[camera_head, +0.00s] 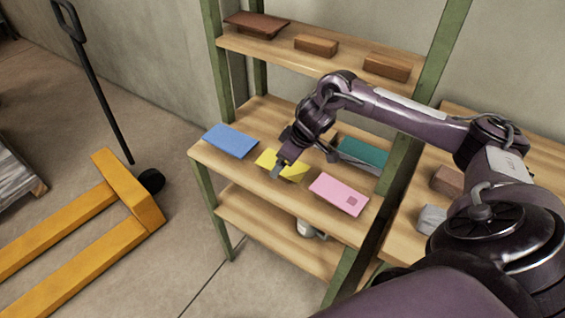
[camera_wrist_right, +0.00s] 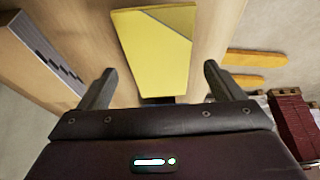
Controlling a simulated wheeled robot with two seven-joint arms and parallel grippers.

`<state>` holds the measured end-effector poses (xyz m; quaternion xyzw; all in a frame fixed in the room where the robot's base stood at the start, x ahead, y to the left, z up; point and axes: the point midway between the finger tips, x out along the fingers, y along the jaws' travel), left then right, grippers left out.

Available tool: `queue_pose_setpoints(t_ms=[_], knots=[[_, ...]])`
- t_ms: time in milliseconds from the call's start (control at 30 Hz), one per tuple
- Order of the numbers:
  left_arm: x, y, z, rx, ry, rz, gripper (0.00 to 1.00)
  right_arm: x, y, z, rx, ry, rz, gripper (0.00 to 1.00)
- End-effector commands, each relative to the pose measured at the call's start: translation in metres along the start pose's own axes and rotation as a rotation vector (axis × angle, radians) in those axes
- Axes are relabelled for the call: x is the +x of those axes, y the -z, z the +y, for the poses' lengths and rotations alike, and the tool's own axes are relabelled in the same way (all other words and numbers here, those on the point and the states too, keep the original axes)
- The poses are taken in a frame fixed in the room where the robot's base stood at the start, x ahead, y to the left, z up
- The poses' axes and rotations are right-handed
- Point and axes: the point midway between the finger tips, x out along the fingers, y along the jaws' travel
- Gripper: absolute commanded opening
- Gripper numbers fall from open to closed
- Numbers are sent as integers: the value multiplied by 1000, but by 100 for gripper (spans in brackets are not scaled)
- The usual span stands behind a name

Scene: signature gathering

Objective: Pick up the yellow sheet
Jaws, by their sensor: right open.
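The yellow sheet (camera_head: 265,159) lies on the middle shelf board between the blue and pink sheets. I cannot tell whether the fingers touch the shelf. My left gripper is not in view.
A blue sheet (camera_head: 230,141) lies left and a pink sheet (camera_head: 339,194) right on the same board (camera_head: 262,189). A green post (camera_head: 398,165) is close to my arm. A yellow pallet jack (camera_head: 130,193) stands on the floor.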

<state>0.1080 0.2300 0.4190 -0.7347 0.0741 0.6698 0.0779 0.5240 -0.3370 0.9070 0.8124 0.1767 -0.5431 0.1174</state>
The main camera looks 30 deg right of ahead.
Motion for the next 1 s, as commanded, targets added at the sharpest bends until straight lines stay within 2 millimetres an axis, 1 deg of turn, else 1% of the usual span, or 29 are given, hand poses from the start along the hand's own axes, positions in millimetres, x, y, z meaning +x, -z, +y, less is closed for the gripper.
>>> queue_pose_setpoints(t_ms=[100,267,367,633,867,1000], knots=[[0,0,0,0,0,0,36,5,-1,0,-1,-1,-1,87],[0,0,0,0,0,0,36,5,0,0,-1,-1,-1,87],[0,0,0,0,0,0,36,5,0,0,-1,-1,-1,76],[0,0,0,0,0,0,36,5,0,0,-1,-1,0,40],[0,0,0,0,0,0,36,4,0,0,-1,-1,0,39],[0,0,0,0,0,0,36,0,3,0,-1,-1,3,39]])
